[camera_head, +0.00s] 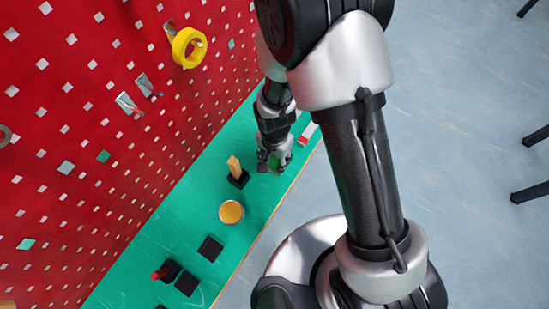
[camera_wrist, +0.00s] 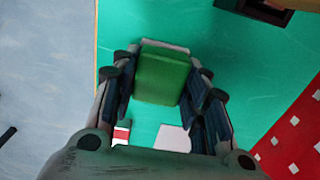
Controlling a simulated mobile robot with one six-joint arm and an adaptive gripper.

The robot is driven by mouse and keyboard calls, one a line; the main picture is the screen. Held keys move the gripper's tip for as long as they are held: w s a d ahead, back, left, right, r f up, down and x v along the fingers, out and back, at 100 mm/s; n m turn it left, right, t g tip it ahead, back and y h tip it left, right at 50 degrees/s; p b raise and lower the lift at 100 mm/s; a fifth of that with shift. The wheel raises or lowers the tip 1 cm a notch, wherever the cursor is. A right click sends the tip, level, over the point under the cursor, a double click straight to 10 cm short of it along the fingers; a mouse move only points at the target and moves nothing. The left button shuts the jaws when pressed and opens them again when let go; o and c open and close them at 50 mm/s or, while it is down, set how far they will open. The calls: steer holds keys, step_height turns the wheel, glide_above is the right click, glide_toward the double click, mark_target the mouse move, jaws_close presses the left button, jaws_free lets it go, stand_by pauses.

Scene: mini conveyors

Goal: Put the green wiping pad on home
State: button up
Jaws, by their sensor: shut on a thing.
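The green wiping pad (camera_wrist: 164,76) is between the two fingers of my gripper (camera_wrist: 162,82) in the wrist view. It is a green block with a pale edge at its far side, and my gripper is shut on it. In the head view my gripper (camera_head: 274,160) is over the far part of the green bench top, and only a little of the pad's green shows there. I cannot tell whether the pad touches the bench. Nothing in view is clearly marked as home.
The green bench top (camera_head: 180,225) runs along a red pegboard (camera_head: 70,120). A black holder with a yellow piece (camera_head: 237,176) stands close to my gripper. An orange-topped round container (camera_head: 231,212), black square pads (camera_head: 210,248) and a red-and-white item (camera_head: 307,135) are on the bench.

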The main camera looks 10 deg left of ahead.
mark_target(275, 159)
steer(key=shift+r, duration=0.1)
steer(key=o, duration=1)
step_height(275, 159, up, 12)
steer(key=p, duration=0.4)
